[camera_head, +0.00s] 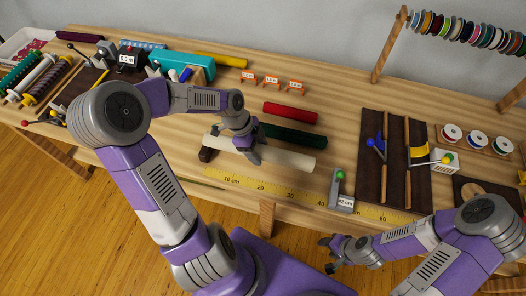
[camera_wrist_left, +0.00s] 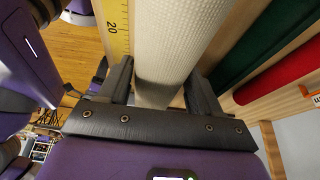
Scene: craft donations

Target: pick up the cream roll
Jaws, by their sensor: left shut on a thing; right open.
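The cream roll (camera_head: 285,158) lies on the wooden table, just behind the yellow measuring strip. It is a long pale cylinder with a woven texture, also large in the left wrist view (camera_wrist_left: 178,45). My left gripper (camera_head: 251,151) is shut on it near its left part, with one finger on each side of the roll in the left wrist view (camera_wrist_left: 163,90). The arm hides part of the roll. My right gripper (camera_head: 333,254) is open and empty, in front of the table's front edge.
A dark green roll (camera_head: 295,136) and a red roll (camera_head: 290,113) lie behind the cream roll. The yellow measuring strip (camera_head: 275,190) runs along the front. A grey stop labelled 42 cm (camera_head: 340,200) stands to the right. A dark board (camera_head: 370,180) with two wooden rails is beyond it.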

